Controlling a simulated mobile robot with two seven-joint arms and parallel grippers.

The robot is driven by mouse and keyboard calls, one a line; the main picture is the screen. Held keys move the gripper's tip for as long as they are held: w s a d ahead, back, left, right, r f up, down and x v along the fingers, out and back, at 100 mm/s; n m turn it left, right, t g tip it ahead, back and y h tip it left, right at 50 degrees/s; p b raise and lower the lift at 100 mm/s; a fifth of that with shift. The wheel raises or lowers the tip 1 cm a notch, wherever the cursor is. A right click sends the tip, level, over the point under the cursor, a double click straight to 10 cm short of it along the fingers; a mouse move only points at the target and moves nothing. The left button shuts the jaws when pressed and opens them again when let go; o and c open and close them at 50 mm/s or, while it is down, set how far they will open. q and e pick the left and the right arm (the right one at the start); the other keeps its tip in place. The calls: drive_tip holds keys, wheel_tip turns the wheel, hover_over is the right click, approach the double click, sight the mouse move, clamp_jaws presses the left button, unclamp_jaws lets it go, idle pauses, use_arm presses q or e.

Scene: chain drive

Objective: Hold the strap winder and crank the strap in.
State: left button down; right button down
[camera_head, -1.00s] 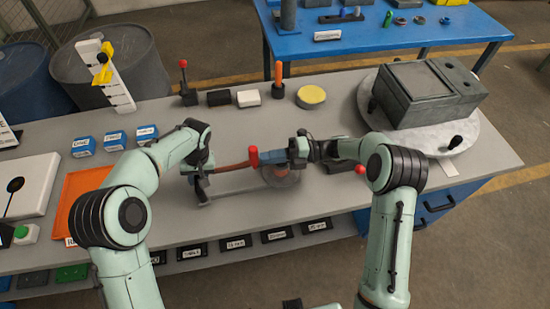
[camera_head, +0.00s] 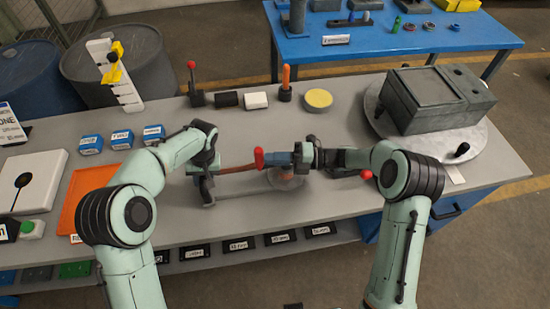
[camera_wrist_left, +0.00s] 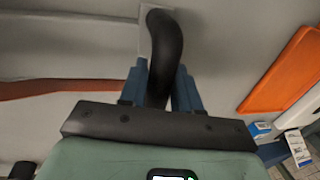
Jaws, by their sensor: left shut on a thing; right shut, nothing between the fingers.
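The strap winder stands on the grey bench, mostly hidden behind my arms and grippers. Its black curved handle (camera_wrist_left: 167,45) shows in the left wrist view between the blue fingers of my left gripper (camera_head: 204,184), which is shut on it. A red-brown strap (camera_head: 237,169) runs right from there; it also shows in the left wrist view (camera_wrist_left: 60,88). My right gripper (camera_head: 280,159) is shut and empty, its blue fingers beside a red knob (camera_head: 259,157). A pale round part (camera_head: 287,179) lies below it. Whether fingers and knob touch, I cannot tell.
A grey box (camera_head: 437,100) on a round plate (camera_head: 480,140) stands at the right. An orange tray (camera_head: 85,190) and blue boxes (camera_head: 121,139) lie at the left. A red-topped lever (camera_head: 192,80) and a yellow disc (camera_head: 318,99) are at the back.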

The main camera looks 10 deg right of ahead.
drive_tip(key=shift+t, duration=0.3)
drive_tip(key=m+t+h, duration=0.1)
drive_tip(key=t, duration=0.1)
drive_tip(key=w+m+t+h, duration=0.1)
drive_tip(key=m+t, duration=0.1)
drive_tip(key=w+a+m+t+h, duration=0.1)
drive_tip(key=m+t, duration=0.1)
drive_tip(key=t, duration=0.1)
drive_tip(key=shift+w, duration=0.1)
drive_tip(key=shift+w+m+t+h, duration=0.2)
drive_tip(key=shift+m+t+h, duration=0.2)
drive_tip(key=shift+m+h, duration=0.1)
drive_tip(key=shift+w+d, duration=0.15)
drive_tip(key=shift+w, duration=0.75)
drive_tip(key=shift+s, duration=0.1)
